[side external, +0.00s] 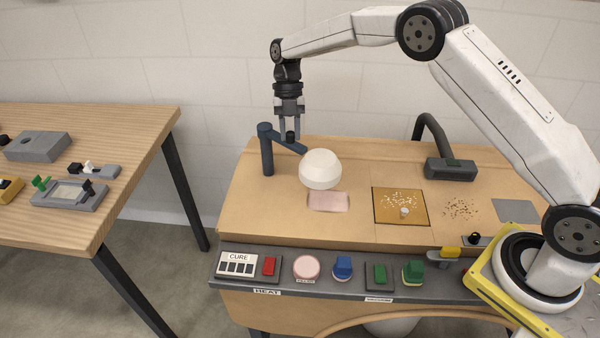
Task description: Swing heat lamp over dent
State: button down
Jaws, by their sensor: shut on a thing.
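The heat lamp has a white rounded shade (320,170) on a short dark blue swing arm (289,144). The arm runs from an upright post (266,155) at the back left of the bench. In this view the shade stands just behind and above a pink patch (328,203) on the bench top and overlaps its far edge. I cannot make out a dent. My gripper (290,134) points down and is shut on a small dark knob on the lamp's swing arm, between the post and the shade.
A tan square with scattered bits (400,206) lies right of the pink patch. A dark hooked fixture (449,168) stands at the back right. A control strip (345,276) with coloured buttons lines the front. A separate wooden table (120,125) with small devices is at left.

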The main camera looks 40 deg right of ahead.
jog(key=shift+w+d+n+h, duration=0.15)
jog(key=shift+d+n+h, duration=0.15)
jog(key=shift+d+n, duration=0.35)
jog(key=shift+c, duration=2.2)
grip_release()
jog(key=shift+a, duration=0.1)
jog(key=v, duration=0.7)
jog(key=shift+w+r, duration=0.2)
jog(key=shift+r, duration=0.1)
